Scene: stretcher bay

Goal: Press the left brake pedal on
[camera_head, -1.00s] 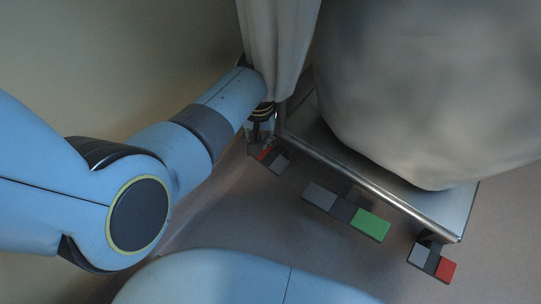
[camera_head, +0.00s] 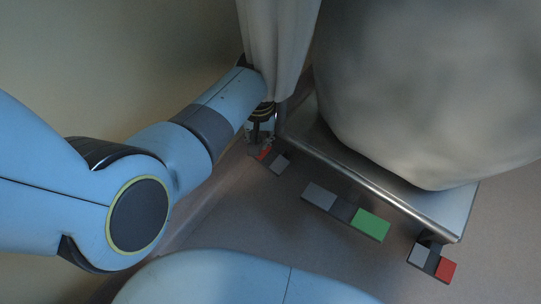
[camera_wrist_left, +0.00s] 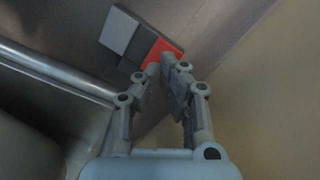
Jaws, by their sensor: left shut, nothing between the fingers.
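The left brake pedal (camera_head: 272,160) sits at the left corner of the stretcher's lower edge, with a grey pad and a red pad. It also shows in the left wrist view, its red pad (camera_wrist_left: 161,52) beside its pale grey pad (camera_wrist_left: 118,31). My left gripper (camera_head: 262,140) is above the red end in the head view and partly hidden by the wrist and the hanging sheet. In the left wrist view the closed fingertips (camera_wrist_left: 160,63) overlap the red pad's near edge; I cannot tell if they touch it. My right gripper is out of view.
A middle pedal with grey and green pads (camera_head: 370,225) and a right pedal with grey and red pads (camera_head: 445,271) stand along the metal stretcher frame (camera_head: 375,190). A hanging white sheet (camera_head: 275,50) and a large grey covered bulk (camera_head: 425,90) fill the top.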

